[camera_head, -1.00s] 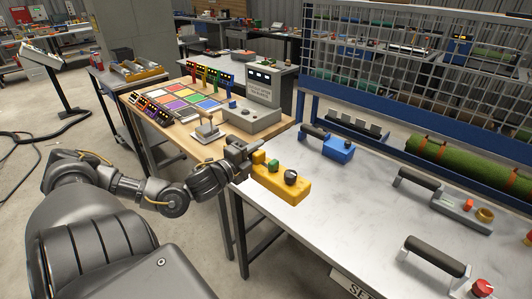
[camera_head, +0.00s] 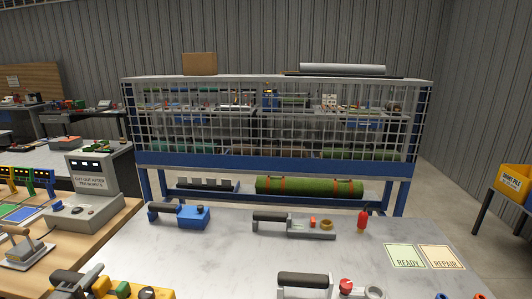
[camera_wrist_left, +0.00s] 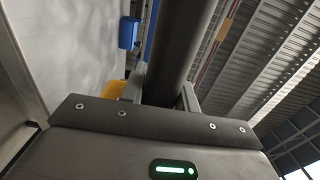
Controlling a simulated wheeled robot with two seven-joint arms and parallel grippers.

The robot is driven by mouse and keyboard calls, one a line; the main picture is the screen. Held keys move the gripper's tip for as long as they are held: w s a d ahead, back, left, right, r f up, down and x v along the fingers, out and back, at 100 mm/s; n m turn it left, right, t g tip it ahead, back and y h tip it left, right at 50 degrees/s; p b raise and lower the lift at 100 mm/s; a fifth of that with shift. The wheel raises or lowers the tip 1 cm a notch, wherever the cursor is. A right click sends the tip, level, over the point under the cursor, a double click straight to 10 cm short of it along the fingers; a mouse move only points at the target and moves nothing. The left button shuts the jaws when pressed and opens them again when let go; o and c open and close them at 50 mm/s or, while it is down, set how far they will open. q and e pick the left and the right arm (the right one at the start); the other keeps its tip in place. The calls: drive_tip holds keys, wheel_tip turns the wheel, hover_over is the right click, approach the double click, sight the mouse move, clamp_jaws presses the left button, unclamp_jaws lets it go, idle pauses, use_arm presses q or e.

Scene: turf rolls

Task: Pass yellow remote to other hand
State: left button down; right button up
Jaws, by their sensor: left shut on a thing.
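The yellow remote (camera_head: 128,290) is at the bottom left of the head view, cut off by the frame edge. It has dark and green knobs on top. My left gripper (camera_head: 82,281) is at its left end. In the left wrist view the fingers (camera_wrist_left: 162,95) are shut around a dark round handle. A bit of the yellow body (camera_wrist_left: 116,92) shows beside the left finger, the rest hidden. I cannot tell whether the remote touches the table. My right gripper is in neither view.
On the metal table (camera_head: 235,255) stand a blue remote (camera_head: 193,217), grey handled units (camera_head: 290,224) and a red piece (camera_head: 362,220). READY and REPAIR cards (camera_head: 425,257) lie at the right. A mesh cage (camera_head: 275,130) stands behind, with a green turf roll (camera_head: 310,187) below.

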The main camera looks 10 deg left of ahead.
use_arm(q)
drive_tip(key=d+f, duration=0.1)
drive_tip(key=s+d+f, duration=0.1)
drive_tip(key=d, duration=0.1)
drive_tip(key=d+f, duration=0.1)
drive_tip(key=d, duration=0.1)
drive_tip(key=shift+s+f, duration=0.15)
drive_tip(key=shift+f, duration=0.2)
drive_tip(key=shift+h, duration=0.3)
drive_tip(key=d, duration=0.7)
drive_tip(key=shift+w+d+f, duration=0.1)
drive_tip(key=shift+w+f, duration=0.15)
drive_tip(key=shift+f, duration=0.05)
drive_tip(key=w+d+r, duration=0.3)
drive_tip(key=d+r, duration=0.2)
drive_tip(key=d, duration=0.6)
drive_tip(key=shift+d+r+m, duration=0.15)
drive_tip(key=shift+r+m, duration=0.15)
drive_tip(key=shift+r, duration=0.1)
drive_tip(key=shift+h, duration=0.4)
